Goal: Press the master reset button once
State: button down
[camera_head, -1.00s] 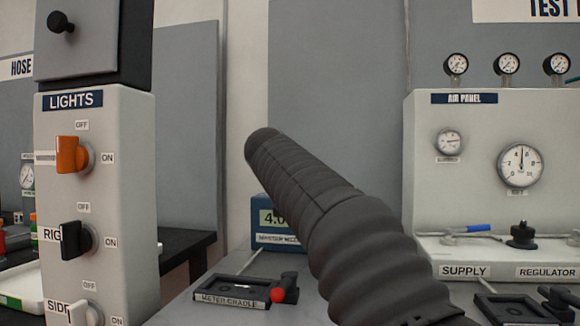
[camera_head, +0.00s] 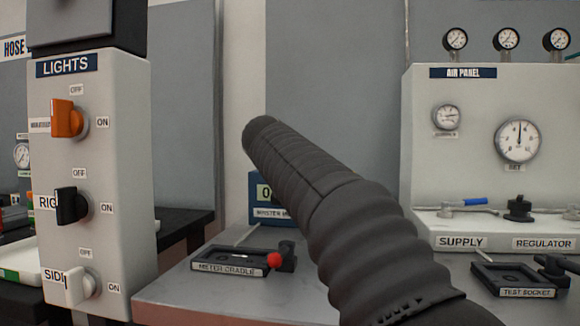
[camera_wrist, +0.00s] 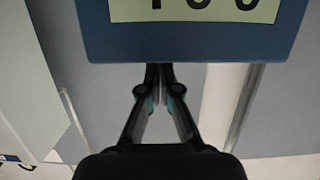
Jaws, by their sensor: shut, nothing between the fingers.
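I see no button that I can identify as the master reset button. A blue meter box (camera_head: 258,184) with a pale display stands on the bench behind my arm, which hides its right part. In the wrist view the blue box (camera_wrist: 190,47) fills the top, with its display upside down and cut off by the frame edge. My gripper (camera_wrist: 160,70) is shut and empty, its fingertips at the box's edge in that view. I cannot tell whether they touch it. In the head view my dark sleeved arm hides the gripper.
A meter cradle (camera_head: 225,262) with a red-knobbed part (camera_head: 275,260) lies on the bench in front of the box. A lights column (camera_head: 98,240) with an orange, a black and a white switch stands left. An air panel (camera_head: 480,165) with gauges and a test socket (camera_head: 520,280) are right.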

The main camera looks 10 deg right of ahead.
jog(key=shift+w+f, duration=0.1)
jog(key=shift+f, duration=0.45)
jog(key=shift+r, duration=0.1)
notch_tip(320, 180, up, 5)
jog(key=p, duration=0.3)
jog(key=shift+p, duration=0.4)
jog(key=b+v, duration=0.2)
jog(key=v, duration=0.8)
